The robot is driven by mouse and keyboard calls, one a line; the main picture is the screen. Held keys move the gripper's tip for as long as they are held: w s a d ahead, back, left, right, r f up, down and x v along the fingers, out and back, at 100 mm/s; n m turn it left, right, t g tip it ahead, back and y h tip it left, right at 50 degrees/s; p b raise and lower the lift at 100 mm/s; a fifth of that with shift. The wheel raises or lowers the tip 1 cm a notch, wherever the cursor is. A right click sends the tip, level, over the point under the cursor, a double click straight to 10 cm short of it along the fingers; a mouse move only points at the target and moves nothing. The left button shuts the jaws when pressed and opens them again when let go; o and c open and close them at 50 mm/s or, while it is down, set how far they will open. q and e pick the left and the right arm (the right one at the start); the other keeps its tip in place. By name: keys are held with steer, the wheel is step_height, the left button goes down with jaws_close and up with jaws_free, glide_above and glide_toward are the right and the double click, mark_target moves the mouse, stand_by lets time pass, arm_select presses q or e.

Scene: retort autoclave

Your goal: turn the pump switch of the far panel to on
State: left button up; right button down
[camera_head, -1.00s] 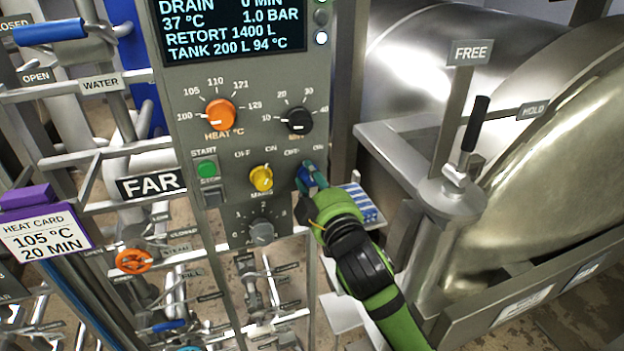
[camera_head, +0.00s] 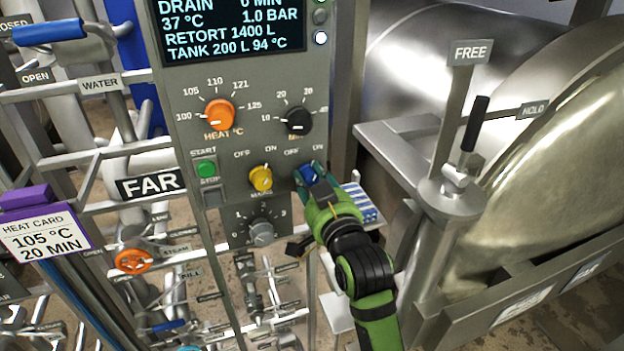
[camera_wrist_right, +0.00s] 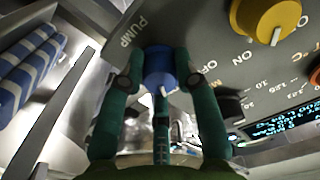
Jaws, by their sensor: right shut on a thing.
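The far panel (camera_head: 223,176) is grey, next to a FAR sign (camera_head: 151,184). Its pump switch is a small blue knob (camera_head: 306,174) at the lower right, below OFF and ON labels. My right gripper (camera_head: 312,176) reaches it from the lower right and partly covers it. In the right wrist view the blue knob (camera_wrist_right: 160,68) sits between the two green fingers, which are shut on it. Its white pointer mark shows at the knob's lower edge in that view; which label it points to is not clear. My left gripper is not in view.
The yellow mains knob (camera_head: 261,178) is close to the left of the pump switch. A grey selector (camera_head: 262,232) is below and a black knob (camera_head: 299,120) above. A metal frame with an upright lever (camera_head: 474,124) and the large steel vessel (camera_head: 570,130) stand to the right.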

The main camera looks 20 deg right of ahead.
steer(key=shift+a+f+m, duration=0.1)
steer(key=shift+f+m, duration=0.25)
steer(key=shift+m, duration=0.05)
steer(key=c, duration=0.9)
jaws_free()
steer(key=shift+r, duration=0.1)
steer(key=s, duration=0.7)
steer(key=shift+s, duration=0.25)
